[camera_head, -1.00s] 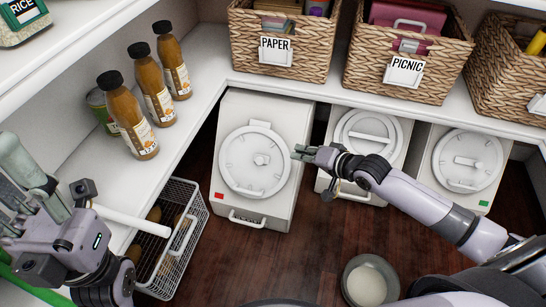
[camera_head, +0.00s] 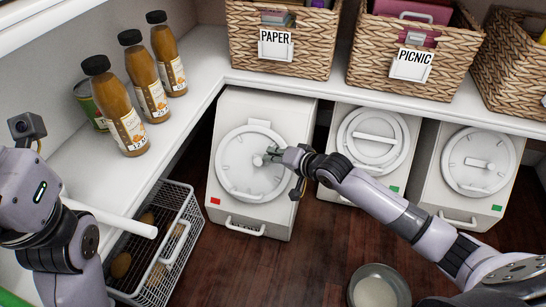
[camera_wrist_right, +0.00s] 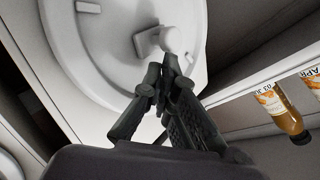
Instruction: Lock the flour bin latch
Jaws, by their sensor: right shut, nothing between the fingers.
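The left white bin (camera_head: 270,110) stands on the floor under the shelf. Its round lid (camera_head: 235,175) faces me, and a red mark (camera_head: 215,201) shows at its lower left. No flour label is readable. The latch knob (camera_head: 258,160) at the lid's middle is partly hidden by my right gripper (camera_head: 270,153). In the right wrist view the latch knob (camera_wrist_right: 178,40) and its lever (camera_wrist_right: 150,42) are just beyond the fingertips (camera_wrist_right: 165,66). The right gripper is shut and empty; I cannot tell if it touches the knob.
The middle bin (camera_head: 342,120) and right bin (camera_head: 440,150) have green marks. A wire basket (camera_head: 190,240) stands left on the floor, a bowl (camera_head: 380,290) in front. Several wicker baskets (camera_head: 255,55) and sauce bottles (camera_head: 122,115) occupy the shelf.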

